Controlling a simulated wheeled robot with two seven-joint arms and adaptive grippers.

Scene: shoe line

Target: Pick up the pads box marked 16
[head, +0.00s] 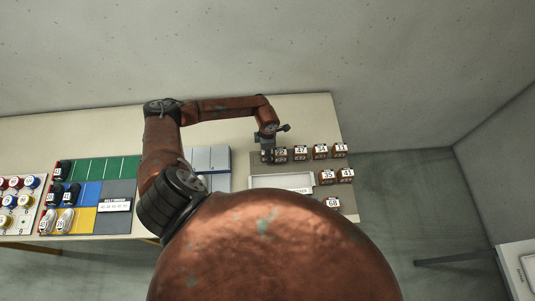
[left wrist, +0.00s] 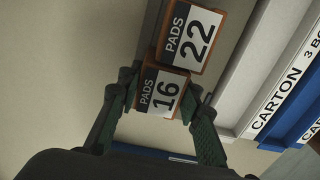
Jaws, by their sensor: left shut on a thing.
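The pads box marked 16 (left wrist: 163,92) is an orange-brown box with a white and black label. In the left wrist view it sits between the two green-black fingers of my left gripper (left wrist: 160,97), which are shut on it. The pads box marked 22 (left wrist: 190,38) is right beside it, close to or touching it. In the head view my left gripper (head: 267,153) points down at the left end of the row of boxes, beside the box marked 22 (head: 281,154). The box marked 16 is mostly hidden there by the gripper. My right gripper is not in view.
More small boxes stand right of the gripper, among them those marked 47 (head: 301,153) and 11 (head: 340,150). A white tray (head: 282,181) lies in front. A grey-blue block (head: 210,158) stands left. Coloured panels with shoes lie further left. Bare table (head: 310,115) lies behind.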

